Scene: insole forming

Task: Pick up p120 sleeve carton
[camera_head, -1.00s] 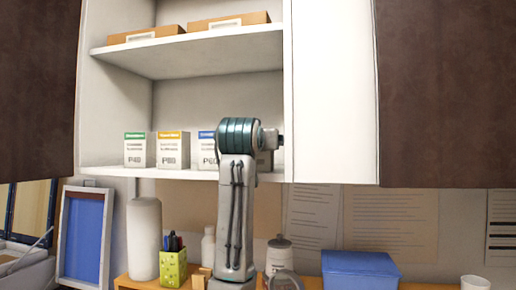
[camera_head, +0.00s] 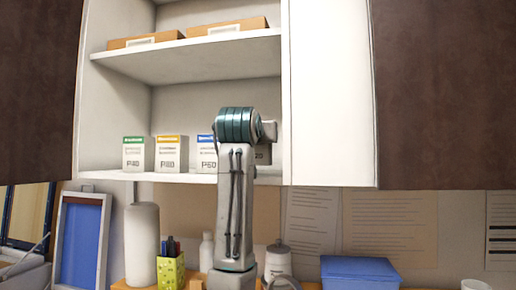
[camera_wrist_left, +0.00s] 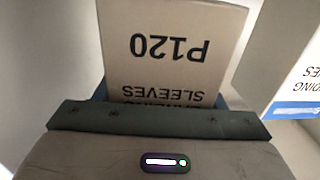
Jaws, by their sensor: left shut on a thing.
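The P120 sleeve carton (camera_wrist_left: 170,50) fills the middle of the left wrist view, its print upside down there. My left gripper (camera_wrist_left: 160,98) is shut on it, with a blue-grey finger showing at each side of the carton. In the head view my left arm reaches up to the lower cabinet shelf and hides most of the gripper. A shaded bit of the carton (camera_head: 263,155) shows just right of the arm. My right gripper is in neither view.
On the lower shelf (camera_head: 190,178) stand the P40 (camera_head: 134,155), P80 (camera_head: 171,154) and P60 (camera_head: 206,160) cartons, left of my arm. The white cabinet side (camera_head: 330,100) is close on the right. An upper shelf (camera_head: 185,58) with brown boxes is above.

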